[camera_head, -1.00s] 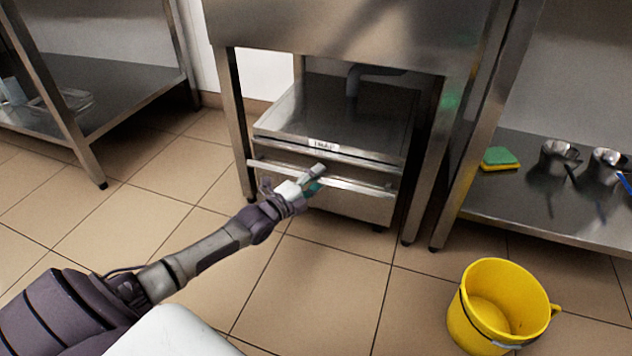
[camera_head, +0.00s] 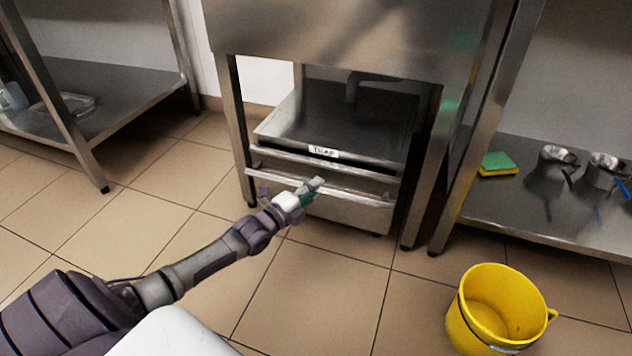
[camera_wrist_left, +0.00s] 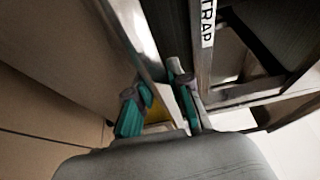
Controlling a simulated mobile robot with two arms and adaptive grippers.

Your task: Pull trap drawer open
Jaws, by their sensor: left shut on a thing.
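The trap drawer (camera_head: 285,158) is a steel box under the steel sink unit, with a "TRAP" label (camera_head: 324,152) on its front. A long steel handle bar (camera_head: 350,195) runs across the front below the label. My left gripper (camera_head: 309,188) is shut on this bar, left of its middle. In the left wrist view, the bar (camera_wrist_left: 138,38) runs down between the green-padded fingers (camera_wrist_left: 160,100), with the label (camera_wrist_left: 207,22) beyond it. My right gripper is not in view.
A yellow bucket (camera_head: 497,308) stands on the tiled floor at the right. Steel legs (camera_head: 238,135) flank the drawer. A right shelf (camera_head: 520,220) holds a sponge (camera_head: 497,164) and metal cups (camera_head: 558,163). A left shelf (camera_head: 120,98) stands apart. The floor before the drawer is clear.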

